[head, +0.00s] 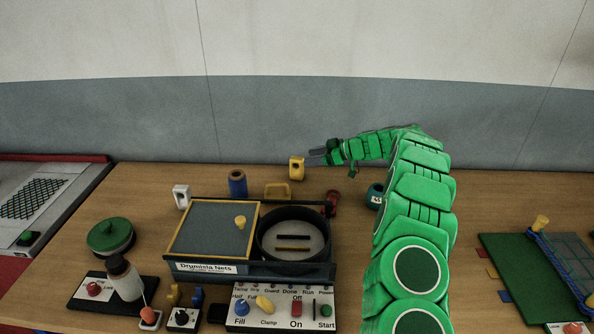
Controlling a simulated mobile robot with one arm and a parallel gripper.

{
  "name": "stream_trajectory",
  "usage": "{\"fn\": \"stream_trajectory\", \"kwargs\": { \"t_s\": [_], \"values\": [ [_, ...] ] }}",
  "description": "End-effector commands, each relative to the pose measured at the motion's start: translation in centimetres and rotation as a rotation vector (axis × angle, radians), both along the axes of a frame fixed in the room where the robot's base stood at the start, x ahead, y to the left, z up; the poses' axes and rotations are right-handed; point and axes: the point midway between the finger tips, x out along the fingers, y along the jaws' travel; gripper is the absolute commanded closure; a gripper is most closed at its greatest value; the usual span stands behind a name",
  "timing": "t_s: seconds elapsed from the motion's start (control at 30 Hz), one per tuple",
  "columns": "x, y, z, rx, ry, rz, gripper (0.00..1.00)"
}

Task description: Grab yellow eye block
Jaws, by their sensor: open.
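The yellow eye block (297,168) is a small upright block with a dark hole in its face. It appears to stand near the back edge of the wooden table, right of the middle of the head view. My gripper (314,157) is open and points left, with its grey fingers just right of and about level with the top of the block. The fingers seem close to the block, but whether they touch it or lie in front of or behind it cannot be told. Nothing shows between the fingers.
A white eye block (181,196), a blue cylinder (237,184) and a yellow handle-like piece (278,190) stand left of the yellow block. The Drumlsta Nets machine (212,230) with its round drum (293,237) is in front. A red piece (332,203) stands below my gripper.

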Motion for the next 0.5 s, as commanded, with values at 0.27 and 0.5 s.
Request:
{"fn": "stream_trajectory", "kwargs": {
  "t_s": [0.27, 0.5],
  "values": [
    [0.5, 1.9, -1.0, -0.001, 0.002, -0.001, 0.36],
    [1.2, 3.4, -2.2, -0.002, 0.006, 0.001, 0.36]
  ]
}}
